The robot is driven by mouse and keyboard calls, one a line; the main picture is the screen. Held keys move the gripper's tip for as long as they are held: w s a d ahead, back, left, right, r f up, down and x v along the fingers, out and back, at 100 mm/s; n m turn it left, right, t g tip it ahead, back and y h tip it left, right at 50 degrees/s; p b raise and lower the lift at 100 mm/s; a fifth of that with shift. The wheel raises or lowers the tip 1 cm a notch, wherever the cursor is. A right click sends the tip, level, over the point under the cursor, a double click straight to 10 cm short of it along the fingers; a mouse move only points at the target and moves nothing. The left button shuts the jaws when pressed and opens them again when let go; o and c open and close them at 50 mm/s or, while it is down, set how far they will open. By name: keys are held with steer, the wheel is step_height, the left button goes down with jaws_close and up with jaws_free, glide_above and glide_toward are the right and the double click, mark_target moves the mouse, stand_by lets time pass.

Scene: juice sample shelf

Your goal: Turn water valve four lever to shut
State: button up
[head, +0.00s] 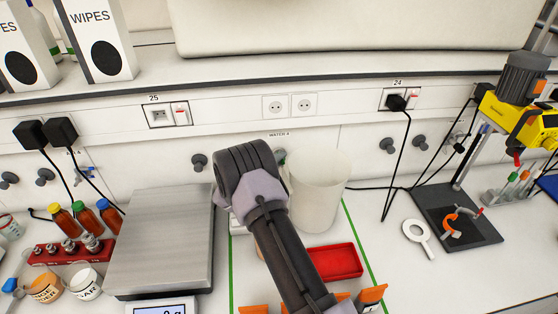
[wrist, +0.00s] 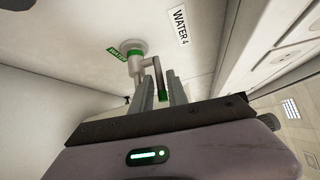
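The water valve four (wrist: 132,48) is a pale fitting with a green ring on the wall, beside a WATER 4 label (wrist: 180,25) in the wrist view. Its grey lever (wrist: 158,72) ends in a green tip. My gripper (wrist: 160,80) has its two grey fingers on either side of the lever, with the green tip between them. The fingers look apart, with small gaps to the lever; contact is not clear. In the head view my arm hides the gripper and most of the valve; the WATER 4 label (head: 279,134) shows above.
A white jug (head: 318,190) stands just right of my arm, close to it. A red tray (head: 335,261) lies in front of it. A steel scale (head: 165,235) is to the left. Black valve knobs (head: 199,162) stick out from the wall. A black cable hangs further right.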

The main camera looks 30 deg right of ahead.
jaws_close()
stand_by(1.3)
